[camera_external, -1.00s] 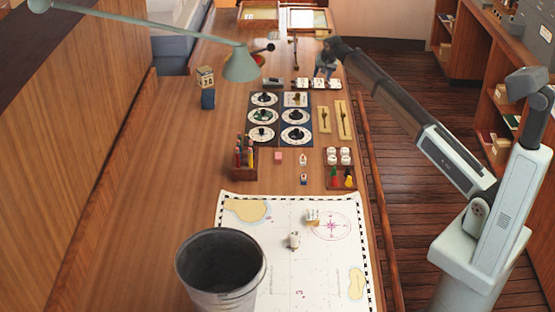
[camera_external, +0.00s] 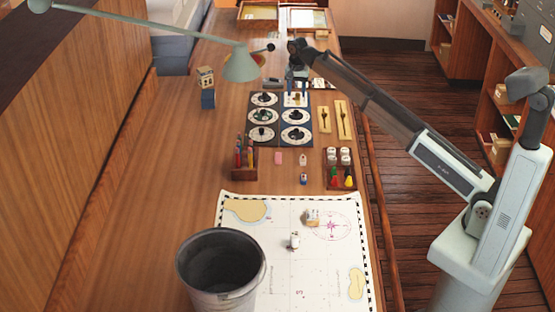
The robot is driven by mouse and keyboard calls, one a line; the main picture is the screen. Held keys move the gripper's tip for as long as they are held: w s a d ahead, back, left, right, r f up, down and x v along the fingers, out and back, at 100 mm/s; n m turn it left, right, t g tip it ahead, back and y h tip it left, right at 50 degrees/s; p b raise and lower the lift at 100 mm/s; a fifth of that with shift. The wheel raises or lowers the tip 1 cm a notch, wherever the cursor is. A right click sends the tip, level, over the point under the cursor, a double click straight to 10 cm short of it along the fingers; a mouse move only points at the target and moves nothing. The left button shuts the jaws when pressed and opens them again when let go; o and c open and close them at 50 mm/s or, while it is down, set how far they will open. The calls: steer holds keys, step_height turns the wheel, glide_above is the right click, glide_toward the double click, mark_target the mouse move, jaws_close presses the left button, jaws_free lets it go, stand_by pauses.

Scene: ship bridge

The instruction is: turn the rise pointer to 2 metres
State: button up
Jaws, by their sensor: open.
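Two dark panels side by side carry round white dials with dark pointers: the left panel (camera_external: 251,124) and the right panel (camera_external: 310,124). The top right dial (camera_external: 302,102) has a brass-coloured pointer piece, partly hidden by my gripper. Two tan boards with narrow brass pieces, one left (camera_external: 324,106) and one right (camera_external: 341,106), lie to the right of the panels. The lettering is too small to tell which pointer is the rise pointer. My gripper (camera_external: 297,97) is open, pointing down over the top right dial. I cannot tell whether its fingers touch the pointer.
A green desk lamp (camera_external: 242,66) hangs left of my gripper. A pen box (camera_external: 243,172), a tray of small pieces (camera_external: 340,183), a chart (camera_external: 330,280) and a metal bucket (camera_external: 220,292) stand nearer the camera. The desk left of the panels is mostly clear.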

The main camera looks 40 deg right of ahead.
mark_target(296, 111)
step_height(296, 111, down, 8)
steer(key=shift+f, duration=0.1)
stand_by(0.4)
steer(key=shift+c, duration=0.4)
jaws_close()
